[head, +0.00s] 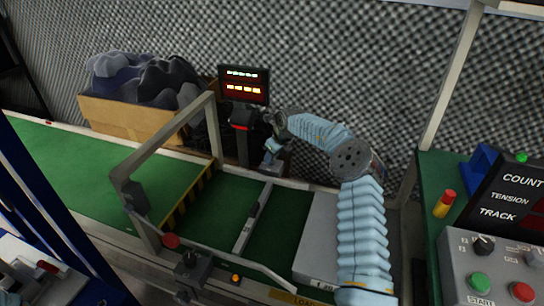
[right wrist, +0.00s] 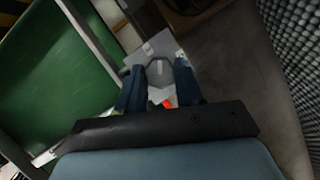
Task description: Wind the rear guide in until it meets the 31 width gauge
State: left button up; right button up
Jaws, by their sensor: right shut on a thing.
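My right gripper (head: 270,157) is at the far side of the green belt, below a small display. In the right wrist view its dark fingers (right wrist: 160,80) are shut on a grey faceted knob (right wrist: 158,71) on a light plate. The rear guide appears to be the pale rail (head: 300,184) along the belt's far edge, partly hidden by my right arm. A pale bar (head: 246,229) with a dark marked section lies across the belt; I cannot read a 31 on it. A grey block (head: 317,236) lies farther right, partly behind my arm. My left gripper is not in view.
A grey frame (head: 163,143) arches over the belt (head: 75,166). The lit display (head: 244,84) stands beside my right gripper. A control panel (head: 492,268) with buttons is at right.

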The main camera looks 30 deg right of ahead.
jog(key=n+y, duration=0.1)
jog(key=n, duration=0.2)
jog(key=n+g+y, duration=0.1)
jog(key=n, duration=0.1)
jog(key=shift+d+f+n, duration=0.15)
jog(key=shift+d+n, duration=0.05)
jog(key=shift+n, duration=0.2)
dwell(0.4)
jog(key=o, duration=1)
jog(key=shift+o, duration=0.2)
jog(key=shift+d+r, duration=0.2)
jog(key=shift+r, duration=0.35)
jog(key=v, duration=0.3)
jog(key=shift+s+r, duration=0.1)
jog(key=shift+r, duration=0.15)
jog(key=s+d+b, duration=0.2)
jog(key=s+d, duration=0.6)
jog(key=s, duration=0.1)
jog(key=shift+d+r, duration=0.2)
jog(key=shift+d, duration=0.05)
